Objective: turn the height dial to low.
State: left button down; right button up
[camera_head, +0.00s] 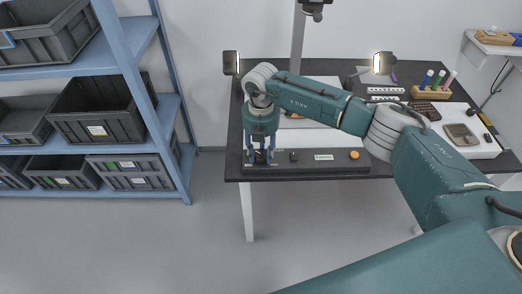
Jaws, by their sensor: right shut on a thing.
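My right gripper (260,158) points down at the left end of the dark control panel (222,170) along the desk's front edge. Its fingers are shut on a dark dial there, which they largely hide. I cannot read its marks, its setting or whether it is the height dial. A second black knob (294,156) stands just to the right, apart from the fingers. My left gripper is not in view.
An orange knob (355,155) and a pale label (324,157) are on the same panel. My right arm crosses above the desk. A brown block (430,92) and coloured pens (440,77) stand at the back right. Shelves with grey bins (100,112) are at left.

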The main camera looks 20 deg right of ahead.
aim_at(261, 154)
jog(key=m+p, duration=0.1)
jog(key=m, duration=0.4)
jog(key=shift+r+m+p, duration=0.1)
jog(key=shift+m+p, duration=0.2)
jog(key=shift+p, duration=0.1)
jog(key=shift+m+p, duration=0.9)
jog(key=shift+m, duration=1.4)
jog(key=o, duration=1.1)
jog(key=shift+o, duration=0.2)
notch_tip(261, 154, up, 12)
